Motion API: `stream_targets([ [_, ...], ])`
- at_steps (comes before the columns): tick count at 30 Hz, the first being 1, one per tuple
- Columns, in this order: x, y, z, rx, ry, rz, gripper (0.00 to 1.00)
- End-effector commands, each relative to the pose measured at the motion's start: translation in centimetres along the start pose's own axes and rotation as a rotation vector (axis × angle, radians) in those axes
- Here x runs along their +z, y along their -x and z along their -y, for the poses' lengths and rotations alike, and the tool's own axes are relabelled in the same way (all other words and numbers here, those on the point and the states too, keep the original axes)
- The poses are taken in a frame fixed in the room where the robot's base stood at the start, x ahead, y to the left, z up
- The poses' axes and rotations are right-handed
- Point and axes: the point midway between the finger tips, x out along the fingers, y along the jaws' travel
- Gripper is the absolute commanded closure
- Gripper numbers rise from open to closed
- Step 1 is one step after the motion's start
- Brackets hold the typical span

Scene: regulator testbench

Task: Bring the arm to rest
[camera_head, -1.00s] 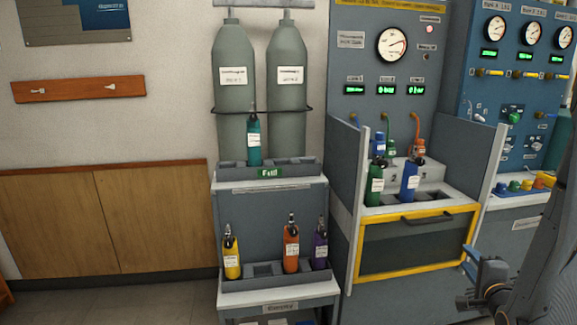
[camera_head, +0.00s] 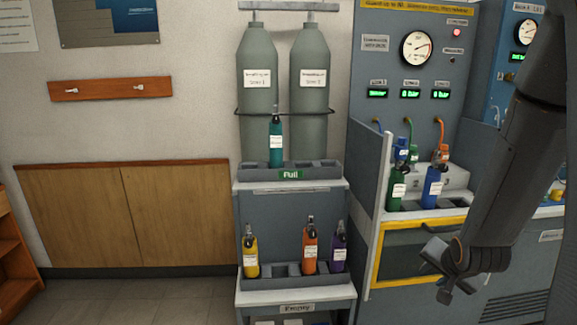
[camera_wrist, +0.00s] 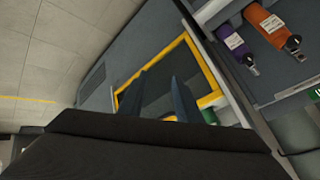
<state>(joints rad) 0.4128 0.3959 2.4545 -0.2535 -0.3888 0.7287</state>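My arm hangs down at the right of the head view, in front of the testbench. My gripper (camera_head: 438,274) is at its lower end, in front of the yellow-framed panel (camera_head: 418,232). In the wrist view the two fingers of my gripper (camera_wrist: 158,98) stand apart with nothing between them, so it is open and empty. The yellow-framed panel (camera_wrist: 190,42) lies beyond the fingers there. A purple bottle (camera_wrist: 235,42) and an orange bottle (camera_wrist: 270,27) show at the upper right of that view, away from the fingers.
The rack (camera_head: 292,186) holds a teal bottle (camera_head: 276,143) above, and yellow (camera_head: 250,255), orange (camera_head: 310,250) and purple (camera_head: 339,252) bottles below. Green (camera_head: 397,192) and blue (camera_head: 432,188) bottles stand in the bench. Open floor (camera_head: 150,303) lies at left.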

Motion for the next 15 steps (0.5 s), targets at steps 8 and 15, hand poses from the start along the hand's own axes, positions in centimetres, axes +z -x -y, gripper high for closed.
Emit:
stream_targets([
  [8,10.6,9.8,3.7,0.126,0.491,0.364,0.69],
  [15,17.0,17.3,3.8,0.126,0.771,0.622,0.69],
])
